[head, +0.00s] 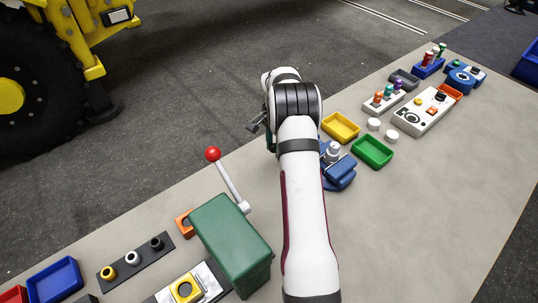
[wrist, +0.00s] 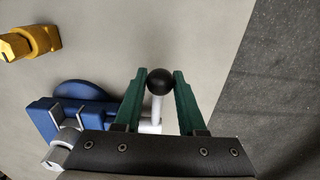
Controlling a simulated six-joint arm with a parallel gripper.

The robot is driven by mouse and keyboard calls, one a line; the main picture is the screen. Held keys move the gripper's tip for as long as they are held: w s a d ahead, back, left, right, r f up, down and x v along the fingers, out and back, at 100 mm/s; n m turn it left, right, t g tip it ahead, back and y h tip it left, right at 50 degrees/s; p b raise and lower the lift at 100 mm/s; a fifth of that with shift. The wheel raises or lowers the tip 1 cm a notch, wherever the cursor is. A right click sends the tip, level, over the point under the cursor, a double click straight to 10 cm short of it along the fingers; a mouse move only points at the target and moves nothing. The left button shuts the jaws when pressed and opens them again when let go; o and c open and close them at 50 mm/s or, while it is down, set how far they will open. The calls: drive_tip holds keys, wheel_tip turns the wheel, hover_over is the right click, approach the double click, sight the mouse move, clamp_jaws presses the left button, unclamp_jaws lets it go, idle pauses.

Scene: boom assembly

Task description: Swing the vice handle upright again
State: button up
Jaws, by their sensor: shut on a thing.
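The blue vice (head: 340,172) stands on the bench, partly hidden behind my arm in the head view. In the wrist view its blue body (wrist: 85,105) is at the left, with a grey metal part beside it. The vice handle (wrist: 156,112) is a pale rod with a black ball knob (wrist: 160,81) at its end. My gripper (wrist: 160,84) has its two green fingers on either side of the knob, shut on it. In the head view the fingers are mostly hidden by my arm, so the handle's angle cannot be told there.
A green box (head: 230,245) with a red-knobbed lever (head: 213,155) stands left of my arm. A yellow tray (head: 341,127) and green tray (head: 372,152) lie near the vice. A yellow part (wrist: 30,42) shows in the wrist view. The bench's right front is clear.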

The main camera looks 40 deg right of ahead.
drive_tip(key=shift+d+r, duration=0.25)
drive_tip(key=shift+r, duration=0.25)
drive_tip(key=shift+d+r, duration=0.2)
drive_tip(key=shift+r, duration=0.3)
drive_tip(key=o, duration=0.7)
drive_tip(key=shift+a+f, duration=0.1)
